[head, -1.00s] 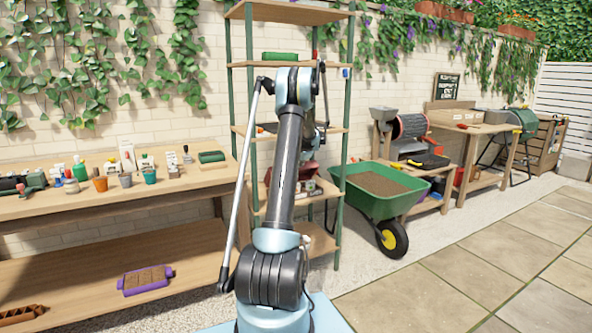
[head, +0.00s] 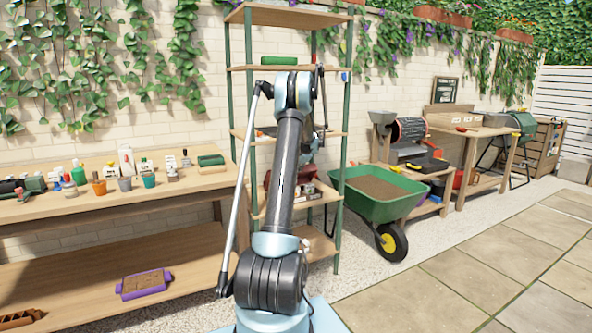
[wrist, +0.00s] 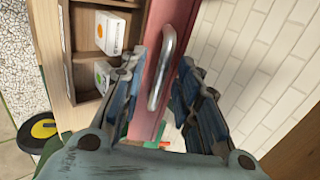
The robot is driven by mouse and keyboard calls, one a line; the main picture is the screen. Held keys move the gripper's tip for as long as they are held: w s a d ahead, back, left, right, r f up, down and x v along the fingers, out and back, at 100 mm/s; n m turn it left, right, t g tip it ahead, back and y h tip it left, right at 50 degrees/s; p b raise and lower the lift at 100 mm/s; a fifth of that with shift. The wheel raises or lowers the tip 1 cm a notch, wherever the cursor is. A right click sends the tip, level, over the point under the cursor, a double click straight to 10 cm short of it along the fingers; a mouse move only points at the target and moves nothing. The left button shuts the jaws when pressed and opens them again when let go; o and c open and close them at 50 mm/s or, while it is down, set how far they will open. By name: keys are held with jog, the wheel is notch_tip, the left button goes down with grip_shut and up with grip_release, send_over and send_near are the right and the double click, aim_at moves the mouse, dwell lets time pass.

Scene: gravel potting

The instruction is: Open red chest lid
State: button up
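The red chest (head: 309,172) sits on a middle shelf of the rack in the head view, mostly hidden behind my arm. In the wrist view its red lid (wrist: 180,14) shows as a long panel with a curved metal handle (wrist: 161,72). My gripper (wrist: 162,62) is open, with one finger on each side of the handle and lid panel. Whether the fingers touch either is unclear. In the head view my gripper is hidden behind my arm.
The wooden shelf rack (head: 290,68) surrounds the chest. In the wrist view, a wooden compartment (wrist: 83,50) with white boxes lies left of the lid, and a brick wall (wrist: 255,55) lies right. A green wheelbarrow (head: 385,208) stands right of the rack.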

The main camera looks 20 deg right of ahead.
jog(key=s, duration=1.2)
jog(key=shift+s+d+r, duration=0.35)
jog(key=shift+c, duration=0.4)
